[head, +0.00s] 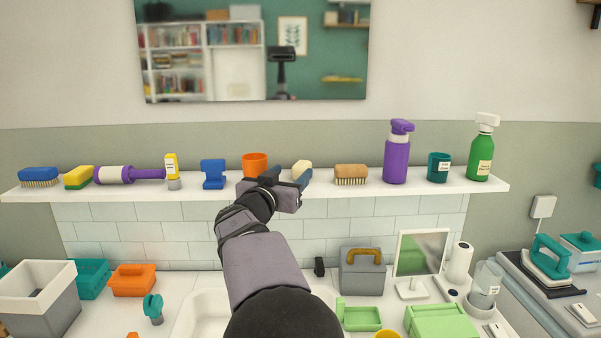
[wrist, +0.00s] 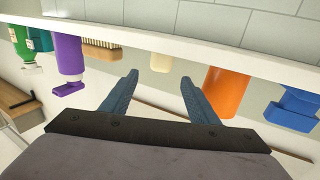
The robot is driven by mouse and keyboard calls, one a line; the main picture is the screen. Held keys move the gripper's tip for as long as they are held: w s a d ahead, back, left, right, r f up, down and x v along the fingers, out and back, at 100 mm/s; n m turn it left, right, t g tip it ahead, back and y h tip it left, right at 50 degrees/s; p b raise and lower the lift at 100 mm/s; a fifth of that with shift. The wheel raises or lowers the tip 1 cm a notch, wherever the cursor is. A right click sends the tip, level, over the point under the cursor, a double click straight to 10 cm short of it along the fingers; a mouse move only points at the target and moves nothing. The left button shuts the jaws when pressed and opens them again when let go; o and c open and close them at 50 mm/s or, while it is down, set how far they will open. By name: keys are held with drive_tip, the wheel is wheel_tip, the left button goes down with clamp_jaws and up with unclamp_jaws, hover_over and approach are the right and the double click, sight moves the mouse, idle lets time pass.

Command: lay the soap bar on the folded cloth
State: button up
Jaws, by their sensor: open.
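A cream block that looks like the soap bar (head: 303,168) is on the wall shelf, just beyond my gripper (head: 286,176). In the wrist view, which is upside down, the soap bar (wrist: 161,63) shows between and beyond the two blue fingertips. My gripper (wrist: 158,80) is open and empty, apart from the soap bar. My gripper partly hides the soap bar in the head view. I cannot clearly make out a folded cloth; a light green layered block (head: 440,321) on the counter could be it, but I cannot tell.
On the shelf (head: 400,187), an orange cup (head: 255,160) stands left of the soap bar and a wooden brush (head: 351,173) right of it. A purple bottle (head: 397,155) stands farther right. Below are a grey toolbox (head: 362,273), a mirror (head: 421,252) and a green tray (head: 362,318).

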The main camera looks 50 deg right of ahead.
drive_tip(key=w+a+r+t+y+p, duration=0.2)
drive_tip(key=w+a+r+t+y, duration=0.15)
drive_tip(key=a+r, duration=0.5)
drive_tip(key=w+a+f+n+t+y, duration=0.1)
drive_tip(key=w+a+f+t+y, duration=0.3)
drive_tip(key=a+y, duration=0.15)
drive_tip(key=w+a+f+t+y, duration=0.4)
drive_tip(key=w+a+t, duration=0.1)
drive_tip(key=a, duration=0.2)
drive_tip(key=s+d+r+m+g+h+p, duration=0.1)
drive_tip(key=s+d+m+h, duration=0.4)
drive_tip(key=s+h, duration=0.3)
drive_tip(key=s+d+m+g+h+p, duration=0.1)
drive_tip(key=s+d+m+h, duration=0.3)
drive_tip(key=s+d+h, duration=0.3)
drive_tip(key=shift+w+d+f+n+g+y+p, duration=0.45)
drive_tip(key=shift+d+n+g+p, duration=0.55)
drive_tip(key=shift+d+n+g, duration=0.55)
drive_tip(key=shift+w+d+f+n+g+y+p, duration=0.25)
drive_tip(key=shift+w+d+n+g+p, duration=0.35)
drive_tip(key=shift+d+n+g+p, duration=0.95)
drive_tip(key=shift+w+d+f+n+g+y+p, duration=0.4)
drive_tip(key=shift+d+n+g, duration=0.6)
drive_tip(key=shift+d+g, duration=1.15)
